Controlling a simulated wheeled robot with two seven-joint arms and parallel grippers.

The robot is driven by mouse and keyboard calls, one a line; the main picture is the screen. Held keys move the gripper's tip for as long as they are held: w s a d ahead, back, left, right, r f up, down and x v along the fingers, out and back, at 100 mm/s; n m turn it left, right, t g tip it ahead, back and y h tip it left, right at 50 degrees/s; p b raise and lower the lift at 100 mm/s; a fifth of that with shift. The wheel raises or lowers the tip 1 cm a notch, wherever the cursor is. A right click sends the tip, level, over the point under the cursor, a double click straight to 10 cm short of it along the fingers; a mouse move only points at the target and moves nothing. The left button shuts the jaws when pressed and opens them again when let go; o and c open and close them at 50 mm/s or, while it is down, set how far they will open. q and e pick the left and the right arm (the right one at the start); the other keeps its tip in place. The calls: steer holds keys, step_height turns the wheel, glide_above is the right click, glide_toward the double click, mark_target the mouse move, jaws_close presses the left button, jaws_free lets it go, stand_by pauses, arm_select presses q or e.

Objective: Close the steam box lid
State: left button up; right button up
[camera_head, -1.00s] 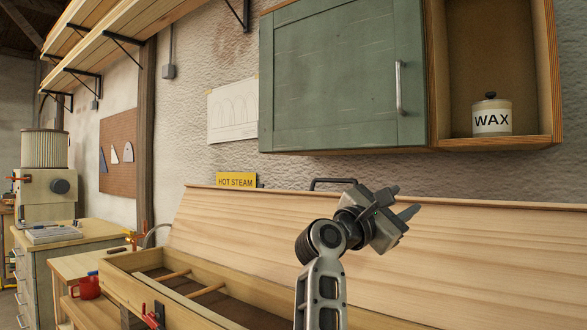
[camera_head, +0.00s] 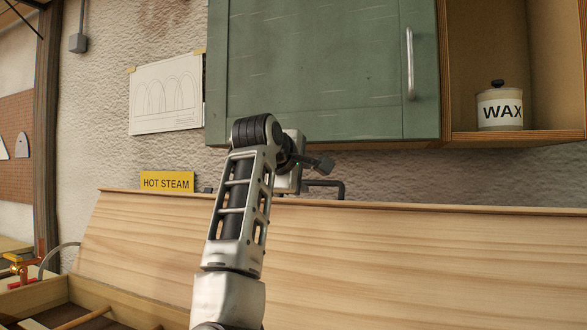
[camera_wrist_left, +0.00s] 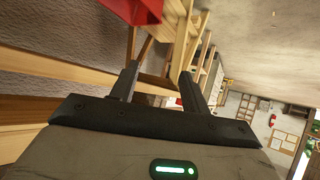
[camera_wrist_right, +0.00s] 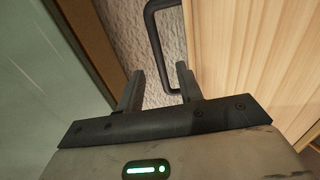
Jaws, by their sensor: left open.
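The steam box lid (camera_head: 400,260) is a long pale wooden board, standing open and leaning up at the back. Its dark bar handle (camera_head: 325,184) sits at its top edge. The steam box (camera_head: 135,308) shows at lower left, open, with wooden rods inside. My right gripper (camera_head: 318,164) is just above and left of the handle, partly hidden by its own wrist. In the right wrist view, its fingers (camera_wrist_right: 160,88) are apart, with the handle (camera_wrist_right: 152,40) just ahead of them, and nothing is visibly gripped. My left gripper (camera_wrist_left: 160,85) is open and empty, outside the head view.
A green cabinet (camera_head: 315,70) hangs above and close behind my right gripper, beside a shelf with a wax jar (camera_head: 500,108). A yellow hot steam sign (camera_head: 167,182) is left of the handle. Wooden furniture surrounds my left gripper.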

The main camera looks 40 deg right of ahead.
mark_target(310, 182)
steer(key=p+x, duration=0.1)
steer(key=x, duration=0.4)
steer(key=shift+r, duration=0.2)
steer(key=shift+w+d+f+p, duration=0.15)
steer(key=shift+w+d+p, duration=0.1)
steer(key=shift+p, duration=0.1)
arm_select(q)
steer(key=shift+a+r, duration=0.2)
steer(key=shift+r, duration=0.2)
arm_select(e)
steer(key=shift+w+d+f, duration=0.2)
steer(key=shift+d+f, duration=0.05)
steer(key=shift+d, duration=0.2)
